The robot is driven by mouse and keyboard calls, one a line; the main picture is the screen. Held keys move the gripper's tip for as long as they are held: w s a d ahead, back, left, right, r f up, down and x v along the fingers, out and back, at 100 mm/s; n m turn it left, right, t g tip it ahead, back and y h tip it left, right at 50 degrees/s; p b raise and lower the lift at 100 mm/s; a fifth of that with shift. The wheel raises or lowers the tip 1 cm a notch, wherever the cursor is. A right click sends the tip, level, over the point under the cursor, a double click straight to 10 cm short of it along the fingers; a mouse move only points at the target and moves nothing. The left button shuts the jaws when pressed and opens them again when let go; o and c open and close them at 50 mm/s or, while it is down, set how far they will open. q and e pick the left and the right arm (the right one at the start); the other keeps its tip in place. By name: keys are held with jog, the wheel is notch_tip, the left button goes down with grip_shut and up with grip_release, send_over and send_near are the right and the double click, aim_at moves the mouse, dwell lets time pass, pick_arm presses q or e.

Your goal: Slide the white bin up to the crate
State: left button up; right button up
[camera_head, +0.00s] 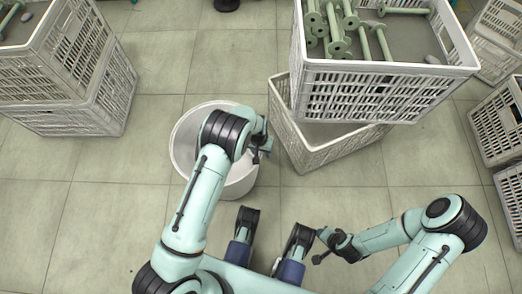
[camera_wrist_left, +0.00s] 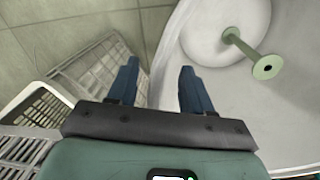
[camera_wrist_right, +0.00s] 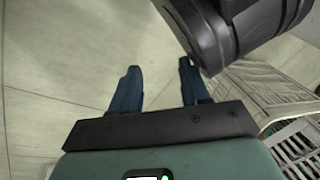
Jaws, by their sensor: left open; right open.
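The white bin (camera_head: 183,148) is a round tub standing on the floor left of the stacked crates, partly hidden under my left arm. In the left wrist view the bin (camera_wrist_left: 240,120) has a green bobbin (camera_wrist_left: 250,55) inside. My left gripper (camera_head: 264,146) is open at the bin's right side. Its fingers (camera_wrist_left: 160,85) appear on either side of the rim, without visible grip. A crate of green bobbins (camera_head: 385,85) sits on a lower grey crate (camera_head: 325,150), turned at an angle. A narrow floor gap separates bin and lower crate. My right gripper (camera_head: 319,246) is open and empty above the floor.
Another crate stack (camera_head: 70,80) stands at the left. More crates (camera_head: 500,120) line the right edge. A dark round object (camera_head: 227,4) is at the top. Tiled floor is clear left of the bin and between the lower crate and my right arm.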

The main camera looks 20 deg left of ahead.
pick_arm(q)
jog(key=r, duration=0.2)
jog(key=r+p, duration=0.1)
jog(key=r, duration=0.3)
jog(key=shift+a+p, duration=0.25)
jog(key=shift+p, duration=0.15)
notch_tip(320, 180, up, 7)
jog(key=p, duration=0.2)
jog(key=shift+a+r, duration=0.2)
jog(key=shift+a, duration=0.1)
pick_arm(e)
jog(key=shift+t+y, duration=0.3)
jog(key=r, duration=0.1)
jog(key=a+r, duration=0.1)
jog(key=r, duration=0.1)
jog(key=a+r, duration=0.1)
jog(key=r, duration=0.1)
jog(key=shift+w+a+r, duration=0.1)
jog(key=shift+w+r, duration=0.05)
jog(key=shift+w, duration=0.05)
pick_arm(q)
jog(key=shift+s+f, duration=0.1)
pick_arm(e)
jog(key=shift+c, duration=0.4)
